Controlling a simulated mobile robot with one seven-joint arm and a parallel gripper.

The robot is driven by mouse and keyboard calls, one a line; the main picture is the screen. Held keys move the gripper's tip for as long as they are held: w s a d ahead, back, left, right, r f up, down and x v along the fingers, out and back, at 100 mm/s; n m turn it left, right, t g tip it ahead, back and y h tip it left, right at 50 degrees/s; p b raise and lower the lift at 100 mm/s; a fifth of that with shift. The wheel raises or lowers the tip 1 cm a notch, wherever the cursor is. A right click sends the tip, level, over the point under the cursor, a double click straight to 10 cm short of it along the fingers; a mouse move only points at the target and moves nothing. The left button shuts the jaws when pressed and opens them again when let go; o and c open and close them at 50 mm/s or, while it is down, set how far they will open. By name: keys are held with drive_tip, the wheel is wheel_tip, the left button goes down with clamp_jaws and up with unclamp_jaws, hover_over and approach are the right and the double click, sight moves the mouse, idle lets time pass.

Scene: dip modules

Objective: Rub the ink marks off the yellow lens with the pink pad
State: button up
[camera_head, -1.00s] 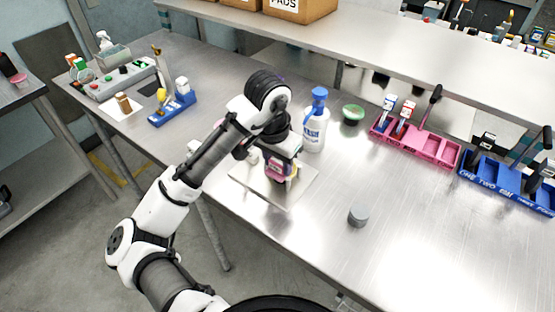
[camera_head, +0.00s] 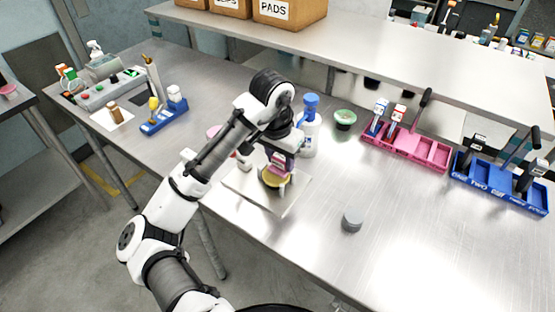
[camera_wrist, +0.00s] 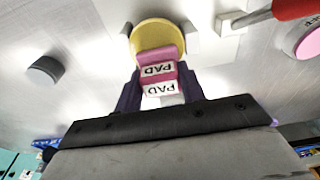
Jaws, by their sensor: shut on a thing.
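My gripper (camera_wrist: 158,92) is shut on the pink pad (camera_wrist: 158,58), a block with white labels reading PAD. In the head view the pad (camera_head: 281,160) is held over the yellow lens (camera_head: 276,180), which sits in a light holder on a pale square board (camera_head: 240,187). In the wrist view the round yellow lens (camera_wrist: 157,33) lies just beyond the pad, which overlaps its near edge. I cannot tell whether the pad touches the lens. No ink marks show on the visible part of the lens.
A blue-capped wash bottle (camera_head: 309,135) and a green-topped bowl (camera_head: 345,119) stand behind the board. A grey cylinder (camera_head: 352,219) stands to the right. A pink tray (camera_head: 405,146) and a blue tray (camera_head: 500,183) hold tools. The front right bench is clear.

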drive_tip(key=shift+d+r, duration=0.1)
drive_tip(key=shift+r, duration=0.05)
drive_tip(key=shift+r, duration=3.4)
